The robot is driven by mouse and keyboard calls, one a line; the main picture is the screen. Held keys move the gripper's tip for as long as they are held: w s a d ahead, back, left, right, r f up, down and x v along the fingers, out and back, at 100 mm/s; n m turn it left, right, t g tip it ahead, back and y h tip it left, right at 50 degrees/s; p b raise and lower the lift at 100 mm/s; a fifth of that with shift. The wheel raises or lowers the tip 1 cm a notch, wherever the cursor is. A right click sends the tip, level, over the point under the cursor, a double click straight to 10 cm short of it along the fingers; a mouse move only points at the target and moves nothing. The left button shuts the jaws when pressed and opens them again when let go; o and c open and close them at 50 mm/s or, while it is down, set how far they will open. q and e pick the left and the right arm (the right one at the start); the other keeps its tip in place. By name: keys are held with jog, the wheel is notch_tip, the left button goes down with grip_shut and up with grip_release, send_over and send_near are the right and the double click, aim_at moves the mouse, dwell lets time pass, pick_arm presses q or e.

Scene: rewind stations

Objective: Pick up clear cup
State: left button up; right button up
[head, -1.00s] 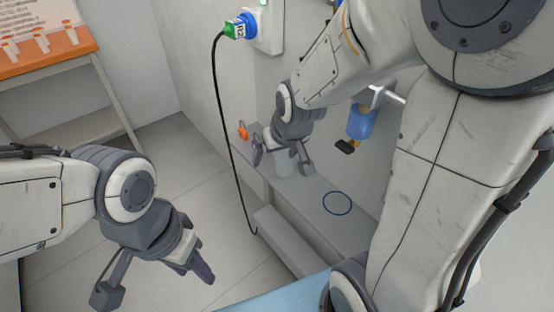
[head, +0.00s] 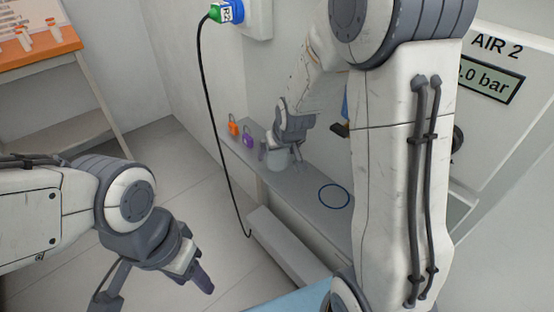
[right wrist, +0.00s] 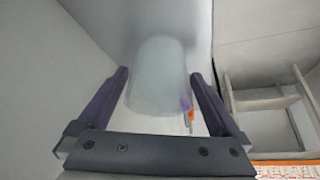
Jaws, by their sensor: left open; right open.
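The clear cup (head: 277,160) stands on the narrow grey shelf along the wall in the head view, pale and see-through. In the right wrist view the cup (right wrist: 156,78) is between the two open fingers of my right gripper (right wrist: 156,105), with space visible on each side. In the head view my right gripper (head: 281,150) is at the cup and hides part of it. I cannot tell whether a finger touches it. My left gripper (head: 155,288) is open and empty over the floor at lower left, partly cut off by the frame's bottom edge.
An orange item (head: 233,126) and a purple item (head: 248,141) stand on the shelf (head: 310,187) behind the cup. A blue ring (head: 334,196) marks bare shelf nearer me. A black cable (head: 208,95) hangs beside the shelf. An orange-topped table (head: 40,48) is at upper left.

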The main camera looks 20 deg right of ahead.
jog(key=shift+w+f, duration=0.2)
jog(key=shift+f, duration=0.1)
jog(key=c, duration=1.1)
jog(key=shift+c, duration=0.2)
jog(key=shift+r, duration=0.15)
